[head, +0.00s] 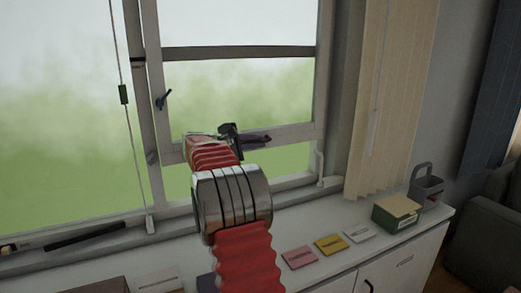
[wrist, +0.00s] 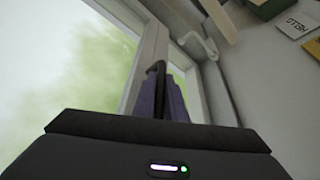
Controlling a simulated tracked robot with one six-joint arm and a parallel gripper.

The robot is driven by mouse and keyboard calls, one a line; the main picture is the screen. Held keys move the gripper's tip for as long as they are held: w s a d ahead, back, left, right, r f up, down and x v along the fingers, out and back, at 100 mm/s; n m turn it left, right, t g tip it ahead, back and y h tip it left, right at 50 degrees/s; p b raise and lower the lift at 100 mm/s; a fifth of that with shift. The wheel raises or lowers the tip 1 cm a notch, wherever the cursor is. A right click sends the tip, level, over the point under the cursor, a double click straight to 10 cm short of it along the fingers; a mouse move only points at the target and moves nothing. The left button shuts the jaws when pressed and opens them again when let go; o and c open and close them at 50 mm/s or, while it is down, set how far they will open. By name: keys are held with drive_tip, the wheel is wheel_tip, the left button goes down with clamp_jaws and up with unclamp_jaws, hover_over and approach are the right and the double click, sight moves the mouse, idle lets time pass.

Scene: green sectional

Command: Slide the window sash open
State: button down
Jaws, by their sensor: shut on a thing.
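The window sash (head: 292,134) is a pale grey frame with a dark crossbar above its lower rail. In the head view a green strip shows between that rail and the sill. My gripper (head: 260,139) is at the lower rail, reached by my red-sleeved arm. In the wrist view my gripper (wrist: 160,88) has its purple fingers shut on a dark handle (wrist: 155,72) in front of the sash frame (wrist: 150,45). The handle is mostly hidden between the fingers. A dark latch (head: 163,100) sits on the sash's left side.
A white stay (head: 320,166) stands at the lower right of the window. The white counter holds coloured cards (head: 330,244), a green box (head: 397,213) and a grey caddy (head: 427,187). A cord (head: 123,95) hangs at left; beige blinds (head: 385,90) hang at right.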

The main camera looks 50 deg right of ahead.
drive_tip(key=shift+w+r, duration=0.1)
drive_tip(key=shift+r, duration=0.1)
drive_tip(key=c, duration=2.1)
unclamp_jaws()
drive_tip(key=shift+w+f, duration=0.1)
drive_tip(key=v, duration=1.3)
drive_tip(key=shift+a, duration=0.4)
